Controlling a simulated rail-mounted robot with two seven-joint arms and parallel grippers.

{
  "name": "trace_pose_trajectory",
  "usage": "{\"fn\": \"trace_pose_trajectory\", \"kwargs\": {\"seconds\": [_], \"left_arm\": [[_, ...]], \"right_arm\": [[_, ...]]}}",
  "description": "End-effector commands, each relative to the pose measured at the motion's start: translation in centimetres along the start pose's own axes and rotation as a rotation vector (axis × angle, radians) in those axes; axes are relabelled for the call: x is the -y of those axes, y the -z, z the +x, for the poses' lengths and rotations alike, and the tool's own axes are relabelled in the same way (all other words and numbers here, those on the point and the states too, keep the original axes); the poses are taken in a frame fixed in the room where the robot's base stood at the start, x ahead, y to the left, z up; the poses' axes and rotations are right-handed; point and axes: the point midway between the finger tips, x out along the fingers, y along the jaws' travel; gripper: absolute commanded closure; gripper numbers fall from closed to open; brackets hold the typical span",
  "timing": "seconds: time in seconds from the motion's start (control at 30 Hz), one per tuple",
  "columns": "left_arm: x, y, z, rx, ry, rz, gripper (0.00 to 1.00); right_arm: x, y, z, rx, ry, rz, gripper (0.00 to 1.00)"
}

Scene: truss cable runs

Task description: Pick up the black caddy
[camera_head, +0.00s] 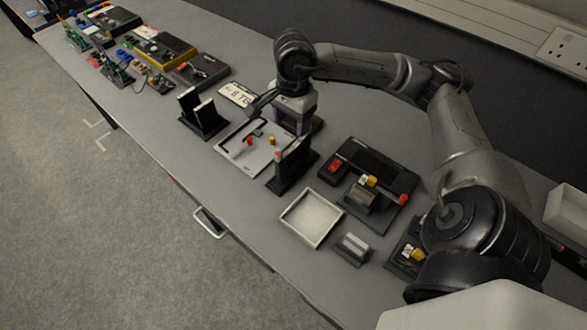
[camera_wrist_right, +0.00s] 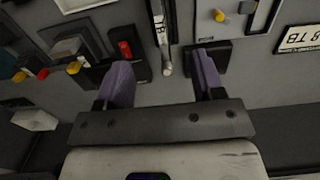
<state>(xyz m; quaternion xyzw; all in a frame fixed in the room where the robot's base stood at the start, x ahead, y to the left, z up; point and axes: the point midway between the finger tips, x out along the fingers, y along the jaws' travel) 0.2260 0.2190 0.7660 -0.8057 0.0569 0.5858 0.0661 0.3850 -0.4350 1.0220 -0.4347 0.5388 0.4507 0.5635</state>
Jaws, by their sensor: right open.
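My right gripper (camera_head: 296,112) points down over the back of the table, with its purple-grey fingers apart and nothing seen between them. In the right wrist view my right gripper (camera_wrist_right: 163,80) spans bare table and is open. Which black piece is the caddy is not certain. A black upright piece (camera_head: 290,166) stands in front of the gripper; from above it looks narrow (camera_wrist_right: 160,25). A low black block (camera_wrist_right: 217,54) lies partly hidden behind the right-hand finger. Another black two-walled stand (camera_head: 201,114) is farther left. My left gripper is out of view.
A pale plate with knobs (camera_head: 238,157) lies beside the upright piece. A white-rimmed tray (camera_head: 311,218) and a black board with red and yellow parts (camera_head: 375,165) are nearer right. A lettered card (camera_head: 237,94) lies behind. The wall borders the table's back.

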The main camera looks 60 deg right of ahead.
Motion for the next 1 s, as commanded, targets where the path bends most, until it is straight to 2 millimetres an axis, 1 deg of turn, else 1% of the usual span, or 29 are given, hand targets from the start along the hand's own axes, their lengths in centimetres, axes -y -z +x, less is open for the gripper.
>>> {"fn": "trace_pose_trajectory", "kwargs": {"seconds": [0.03,0.13,0.3,0.4,0.5,0.6,0.87,1.0], "left_arm": [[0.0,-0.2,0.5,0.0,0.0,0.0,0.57],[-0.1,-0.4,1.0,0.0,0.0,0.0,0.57],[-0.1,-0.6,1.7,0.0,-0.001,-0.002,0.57],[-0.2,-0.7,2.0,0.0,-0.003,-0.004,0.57],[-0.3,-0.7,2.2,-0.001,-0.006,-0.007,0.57],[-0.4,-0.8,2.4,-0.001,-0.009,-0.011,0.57],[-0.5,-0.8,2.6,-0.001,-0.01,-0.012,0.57],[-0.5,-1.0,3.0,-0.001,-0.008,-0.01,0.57]], "right_arm": [[0.0,0.6,0.6,-0.023,-0.002,0.003,0.38],[-0.1,1.1,1.9,-0.045,-0.007,0.006,0.38],[-0.1,1.1,4.8,-0.045,-0.008,0.005,0.38],[-0.1,1.2,6.3,-0.044,-0.007,0.005,0.38],[-0.1,1.2,7.4,-0.042,-0.006,0.004,0.38],[-0.1,1.2,8.1,-0.043,-0.005,0.004,0.38],[-0.1,1.1,8.9,-0.041,-0.005,0.004,0.38],[-0.1,0.8,10.4,-0.04,-0.006,0.004,0.38]]}}
